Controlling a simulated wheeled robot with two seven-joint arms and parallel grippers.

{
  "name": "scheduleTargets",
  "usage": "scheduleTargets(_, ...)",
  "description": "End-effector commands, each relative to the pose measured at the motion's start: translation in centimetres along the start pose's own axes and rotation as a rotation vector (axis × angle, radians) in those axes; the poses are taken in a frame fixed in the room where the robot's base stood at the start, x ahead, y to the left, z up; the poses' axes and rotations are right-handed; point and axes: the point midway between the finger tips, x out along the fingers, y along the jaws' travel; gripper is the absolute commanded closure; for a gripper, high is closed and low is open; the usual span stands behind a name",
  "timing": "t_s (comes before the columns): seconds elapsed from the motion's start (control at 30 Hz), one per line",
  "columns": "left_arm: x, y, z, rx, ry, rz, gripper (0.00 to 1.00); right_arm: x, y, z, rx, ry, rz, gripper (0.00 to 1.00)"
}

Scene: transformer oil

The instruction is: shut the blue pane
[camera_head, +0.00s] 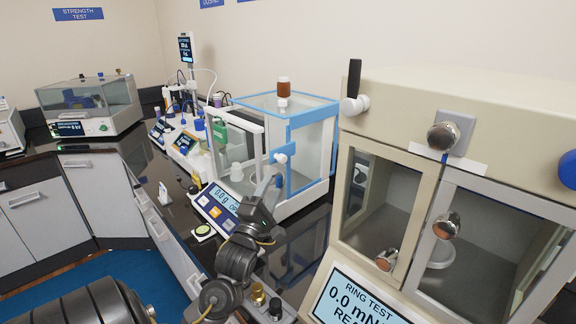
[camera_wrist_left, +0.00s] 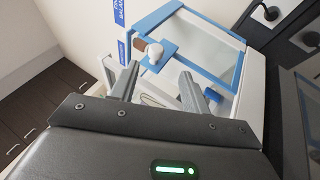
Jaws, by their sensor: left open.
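The blue pane (camera_head: 312,150) is a clear panel with a blue frame on the side of the balance case (camera_head: 235,150). A blue plate with a white knob (camera_head: 280,158) sits at its near-left edge. In the wrist view the blue-framed pane (camera_wrist_left: 215,62) lies beyond my fingers, with the white knob (camera_wrist_left: 155,53) ahead of the gap between them. My left gripper (camera_head: 270,187) is open and empty, just below the knob; no contact is clear. How far the pane stands open is hard to tell. My right gripper is out of view.
A beige ring-test cabinet (camera_head: 400,105) stands close at the right. The balance display (camera_head: 217,203) is beside my left arm. Several instruments stand farther back on the dark bench.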

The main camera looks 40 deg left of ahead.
Motion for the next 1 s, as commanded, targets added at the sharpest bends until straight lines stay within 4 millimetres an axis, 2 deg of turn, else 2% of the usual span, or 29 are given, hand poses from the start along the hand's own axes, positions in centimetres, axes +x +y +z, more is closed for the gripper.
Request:
scheduleTargets(0.17, 0.7, 0.4, -0.3, 0.003, 0.005, 0.002, 0.53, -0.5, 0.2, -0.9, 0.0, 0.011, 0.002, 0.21)
scheduleTargets(0.27, 2.1, 0.5, -0.3, 0.004, 0.005, 0.002, 0.53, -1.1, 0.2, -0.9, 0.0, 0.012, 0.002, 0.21)
scheduleTargets(0.5, 6.8, 0.6, -0.2, 0.004, 0.004, 0.001, 0.53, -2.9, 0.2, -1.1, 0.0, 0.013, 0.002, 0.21)
scheduleTargets(0.7, 9.6, 0.4, -0.1, 0.003, 0.002, 0.001, 0.53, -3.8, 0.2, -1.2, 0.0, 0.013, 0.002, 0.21)
scheduleTargets(1.0, 10.8, 0.1, -0.1, 0.002, 0.002, -0.001, 0.53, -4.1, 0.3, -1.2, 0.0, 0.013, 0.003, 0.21)
